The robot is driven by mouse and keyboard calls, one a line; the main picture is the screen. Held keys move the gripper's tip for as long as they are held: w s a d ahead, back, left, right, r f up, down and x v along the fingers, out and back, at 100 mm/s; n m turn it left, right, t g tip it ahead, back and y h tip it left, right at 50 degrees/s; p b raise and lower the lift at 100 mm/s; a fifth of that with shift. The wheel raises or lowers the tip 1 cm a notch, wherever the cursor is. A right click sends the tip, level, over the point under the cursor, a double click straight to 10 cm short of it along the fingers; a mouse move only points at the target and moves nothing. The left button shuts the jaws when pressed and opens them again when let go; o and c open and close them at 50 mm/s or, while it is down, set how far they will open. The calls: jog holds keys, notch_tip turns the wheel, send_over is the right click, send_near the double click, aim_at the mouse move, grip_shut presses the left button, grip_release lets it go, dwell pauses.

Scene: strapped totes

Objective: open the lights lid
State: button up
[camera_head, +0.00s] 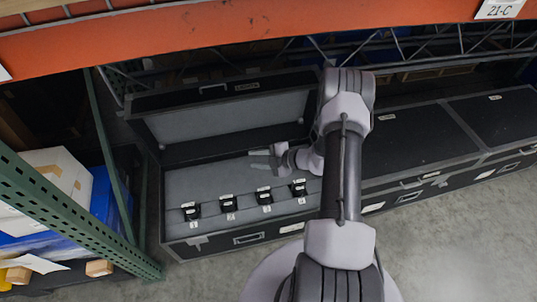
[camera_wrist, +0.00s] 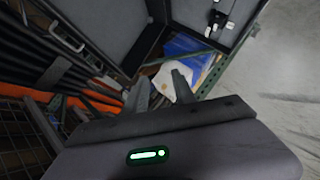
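The lights lid (camera_head: 225,119) stands raised at the back of a long black case (camera_head: 205,240) in the head view. Its grey inside faces forward, and a handle and a small label, apparently reading LIGHTS, show along its top edge. The open case has a grey interior. My gripper (camera_head: 259,160) is above the case, in front of the lid's right part, fingers pointing left. In the wrist view my gripper (camera_wrist: 160,92) has its fingers spread with nothing held between them. The raised lid also shows in the wrist view (camera_wrist: 110,22). My arm hides the case's right end.
Several black tagged items (camera_head: 229,204) line the case's front. A closed black case (camera_head: 425,140) adjoins on the right. An orange shelf beam (camera_head: 230,33) crosses above. A green rack post (camera_head: 75,215) and boxes (camera_head: 60,180) stand left. The floor in front has free room.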

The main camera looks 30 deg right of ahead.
jog(key=p+v, duration=0.1)
jog(key=v, duration=0.1)
jog(key=p+v, duration=0.1)
jog(key=v, duration=0.2)
jog(key=shift+w+d+r, duration=0.15)
jog(key=shift+r, duration=0.15)
jog(key=s+a+r+n+g+b, duration=0.2)
jog(key=a+r+n+g+b, duration=0.15)
jog(key=a+r+n, duration=0.7)
jog(key=s+a+r+n+g+b, duration=0.25)
jog(key=a+r+n+b, duration=0.35)
jog(key=n, duration=0.8)
jog(key=s+a+r+n+h+b, duration=0.1)
jog(key=s+a+n+h+b, duration=0.1)
jog(key=s+n, duration=0.6)
jog(key=s+a+r+n+t+h+b, duration=0.1)
jog(key=s+a+n+b, duration=0.3)
jog(key=s+n, duration=0.5)
jog(key=r+n+h+b, duration=0.1)
jog(key=n, duration=0.7)
jog(key=shift+a+r+h, duration=0.2)
jog(key=shift+r+h, duration=0.1)
jog(key=shift+h, duration=0.1)
